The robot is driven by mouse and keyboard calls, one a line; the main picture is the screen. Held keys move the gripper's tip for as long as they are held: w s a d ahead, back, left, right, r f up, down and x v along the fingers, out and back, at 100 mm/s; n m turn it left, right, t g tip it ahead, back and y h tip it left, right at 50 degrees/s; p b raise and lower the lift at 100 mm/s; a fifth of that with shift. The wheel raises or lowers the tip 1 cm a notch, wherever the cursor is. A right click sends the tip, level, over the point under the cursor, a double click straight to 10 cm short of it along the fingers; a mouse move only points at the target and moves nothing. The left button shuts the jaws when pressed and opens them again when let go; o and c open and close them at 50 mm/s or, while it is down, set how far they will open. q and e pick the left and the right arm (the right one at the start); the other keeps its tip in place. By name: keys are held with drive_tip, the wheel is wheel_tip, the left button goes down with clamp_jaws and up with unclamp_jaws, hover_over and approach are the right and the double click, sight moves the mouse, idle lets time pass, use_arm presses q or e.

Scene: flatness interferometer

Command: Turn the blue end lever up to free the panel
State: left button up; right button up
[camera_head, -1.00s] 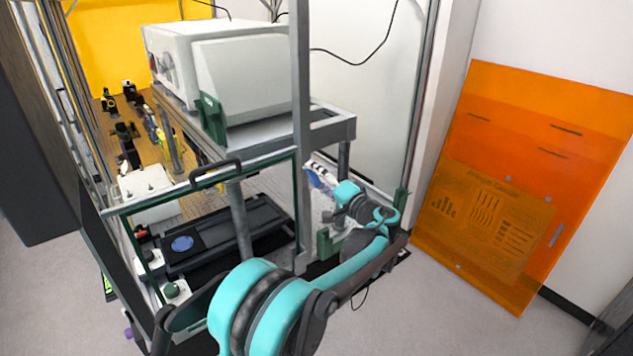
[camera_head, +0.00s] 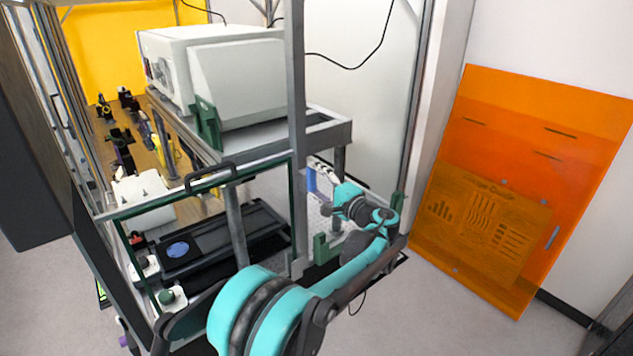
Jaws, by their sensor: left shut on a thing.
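The blue end lever (camera_head: 311,180) shows as a small upright blue piece just right of the grey upright post, at the right end of the framed clear panel (camera_head: 190,207). The panel has a green frame and a black handle on its top edge. My left gripper (camera_head: 315,167), with pale and dark fingers, is shut at the upper part of the lever. The fingers hide part of it, and their exact contact is small and hard to see. My right gripper is not in view.
A grey post (camera_head: 297,120) stands close left of my gripper. A white instrument box (camera_head: 240,80) sits on a grey shelf above. A black stage with a blue disc (camera_head: 177,250) lies behind the panel. An orange sheet (camera_head: 540,130) leans at the right wall.

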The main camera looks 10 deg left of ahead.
use_arm(q)
drive_tip(key=o, duration=1.2)
drive_tip(key=shift+c, duration=0.2)
drive_tip(key=shift+d, duration=0.1)
drive_tip(key=v, duration=1.2)
